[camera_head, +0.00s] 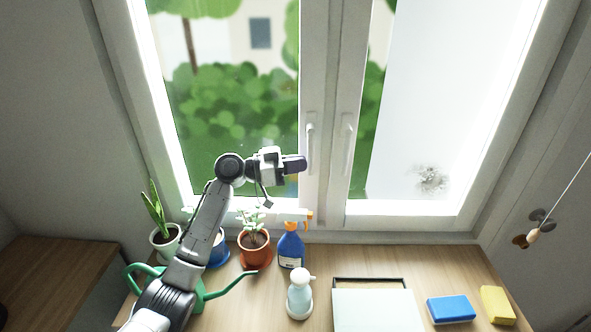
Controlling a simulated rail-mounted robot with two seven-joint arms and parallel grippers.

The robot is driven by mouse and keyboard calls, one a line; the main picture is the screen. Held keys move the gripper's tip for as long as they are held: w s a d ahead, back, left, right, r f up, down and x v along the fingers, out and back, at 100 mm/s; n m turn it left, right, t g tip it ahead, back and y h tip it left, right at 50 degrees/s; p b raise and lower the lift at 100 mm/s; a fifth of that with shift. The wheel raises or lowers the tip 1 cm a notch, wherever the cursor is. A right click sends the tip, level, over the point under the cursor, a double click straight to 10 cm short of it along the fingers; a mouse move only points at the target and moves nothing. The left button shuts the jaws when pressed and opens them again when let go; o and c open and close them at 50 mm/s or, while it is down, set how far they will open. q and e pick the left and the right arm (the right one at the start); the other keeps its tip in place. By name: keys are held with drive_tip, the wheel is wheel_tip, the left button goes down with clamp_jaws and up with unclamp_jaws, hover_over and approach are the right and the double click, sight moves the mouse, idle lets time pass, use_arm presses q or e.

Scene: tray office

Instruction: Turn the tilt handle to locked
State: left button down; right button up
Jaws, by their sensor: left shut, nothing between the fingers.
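The window has two sashes side by side, each with a white handle. The left sash's handle (311,140) and the right sash's handle (347,135) both point down along their frames. I cannot tell which one is the tilt handle. My left gripper (303,162) comes in from the left, its fingers pointing right, shut and empty. Its dark tips are near the lower end of the left sash's handle. I cannot tell whether they touch it. My right gripper is not in view.
On the wooden sill stand a blue spray bottle (291,247), potted plants (254,247), a green watering can (237,283), a pump bottle (299,298), a tray (377,311), a blue sponge (450,309) and a yellow sponge (497,305). A pull cord (562,197) hangs at the right.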

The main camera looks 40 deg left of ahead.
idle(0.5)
use_arm(q)
drive_tip(key=v, duration=0.7)
drive_tip(key=shift+s+a+b, duration=0.2)
drive_tip(key=shift+b, duration=0.2)
